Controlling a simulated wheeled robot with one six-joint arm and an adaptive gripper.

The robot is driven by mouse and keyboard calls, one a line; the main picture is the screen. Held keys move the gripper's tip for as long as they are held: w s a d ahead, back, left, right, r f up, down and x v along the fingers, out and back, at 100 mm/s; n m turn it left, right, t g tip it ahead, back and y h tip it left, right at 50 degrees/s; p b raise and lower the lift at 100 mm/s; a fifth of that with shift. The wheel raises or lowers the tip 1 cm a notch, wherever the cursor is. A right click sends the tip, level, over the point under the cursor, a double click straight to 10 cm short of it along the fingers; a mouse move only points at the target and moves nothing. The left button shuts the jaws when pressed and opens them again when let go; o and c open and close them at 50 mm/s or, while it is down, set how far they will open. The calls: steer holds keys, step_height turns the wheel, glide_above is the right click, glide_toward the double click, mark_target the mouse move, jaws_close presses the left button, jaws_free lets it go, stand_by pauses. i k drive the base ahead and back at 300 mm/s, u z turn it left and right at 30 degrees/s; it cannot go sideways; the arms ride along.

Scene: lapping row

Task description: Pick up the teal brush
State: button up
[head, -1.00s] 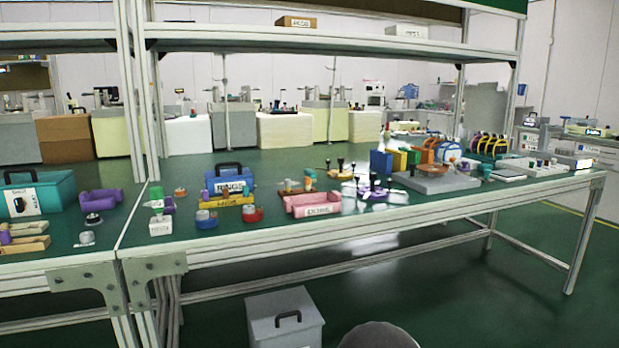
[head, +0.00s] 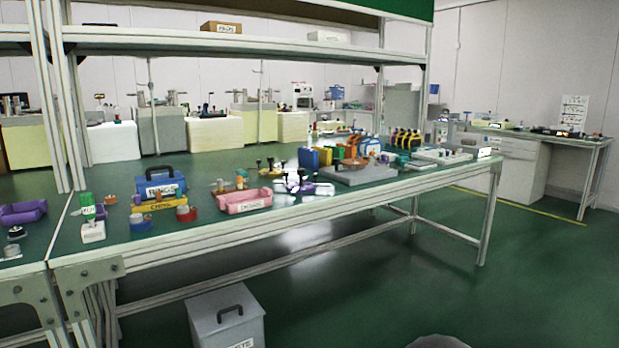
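I cannot make out the teal brush for certain among the small items on the workbench (head: 330,205). A small teal-green item (head: 402,158) shows near the bench's right part, but it is too small to tell what it is. My gripper is not in view.
The bench holds a pink tray (head: 244,201), a blue case (head: 160,186), a yellow block (head: 154,217) and a grey block (head: 358,172) with coloured holders. A grey lidded bin (head: 226,318) stands on the floor in front. The green floor (head: 400,280) at right is clear.

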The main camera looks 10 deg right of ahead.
mark_target(244, 173)
steer(key=z, duration=0.8)
steer(key=i, duration=1.35)
steer(key=u, duration=1)
steer(key=i, duration=0.75)
steer(key=u, duration=0.85)
